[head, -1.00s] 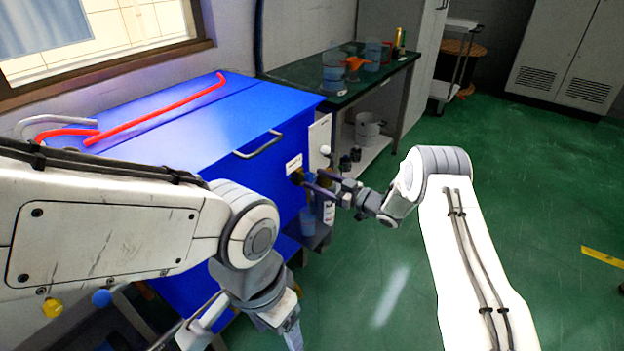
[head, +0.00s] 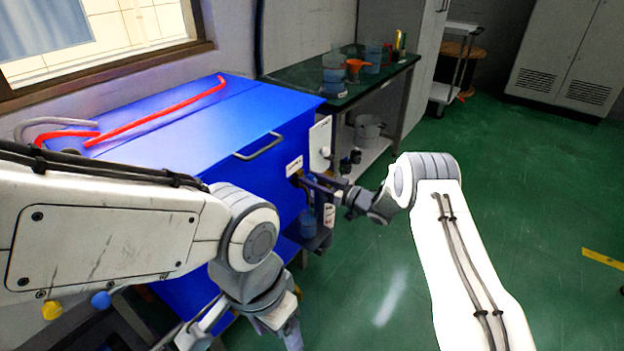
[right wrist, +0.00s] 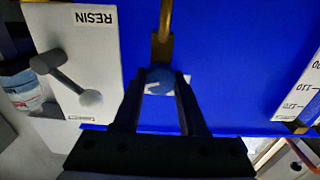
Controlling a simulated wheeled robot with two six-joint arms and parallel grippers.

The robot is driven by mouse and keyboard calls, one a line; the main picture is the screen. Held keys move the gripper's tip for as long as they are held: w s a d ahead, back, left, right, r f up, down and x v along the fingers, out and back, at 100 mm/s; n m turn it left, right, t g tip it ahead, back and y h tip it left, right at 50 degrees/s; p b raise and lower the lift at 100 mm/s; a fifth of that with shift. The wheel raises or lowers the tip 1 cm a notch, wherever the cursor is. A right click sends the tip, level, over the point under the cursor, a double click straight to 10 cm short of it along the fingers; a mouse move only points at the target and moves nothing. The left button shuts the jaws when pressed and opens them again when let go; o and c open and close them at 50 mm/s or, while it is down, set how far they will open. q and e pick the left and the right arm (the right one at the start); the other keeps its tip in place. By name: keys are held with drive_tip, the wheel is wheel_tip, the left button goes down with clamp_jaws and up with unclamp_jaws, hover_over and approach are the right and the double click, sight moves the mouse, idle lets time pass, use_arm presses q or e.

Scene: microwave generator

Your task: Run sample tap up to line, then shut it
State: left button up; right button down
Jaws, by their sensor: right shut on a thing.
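The sample tap (head: 297,177) is on the front of the blue cabinet (head: 200,125), below a small white label. My right gripper (head: 312,184) is at it. In the right wrist view the right gripper (right wrist: 160,82) is shut on the tap's round blue knob (right wrist: 158,77), which has a white mark and sits below a brass pipe (right wrist: 163,40). A bluish container (head: 307,224) stands under the tap; its line and fill level cannot be made out. My left gripper (head: 245,328) is low in the head view, away from the tap, its tips partly cut off.
A white plate marked RESIN (right wrist: 80,60) with a ball-ended lever is beside the tap. A numbered scale (right wrist: 304,95) is at the right in the wrist view. A green-topped bench (head: 300,78) holds jugs. Red hose (head: 160,113) lies on the cabinet. Green floor at right is clear.

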drive_tip(key=m, duration=0.3)
drive_tip(key=shift+m+p, duration=0.3)
drive_tip(key=shift+p, duration=0.05)
drive_tip(key=shift+c, duration=2.3)
unclamp_jaws()
drive_tip(key=shift+d, duration=0.15)
drive_tip(key=p+v, duration=0.1)
drive_tip(key=v, duration=0.9)
drive_tip(key=shift+s, duration=0.15)
drive_tip(key=shift+d, duration=0.1)
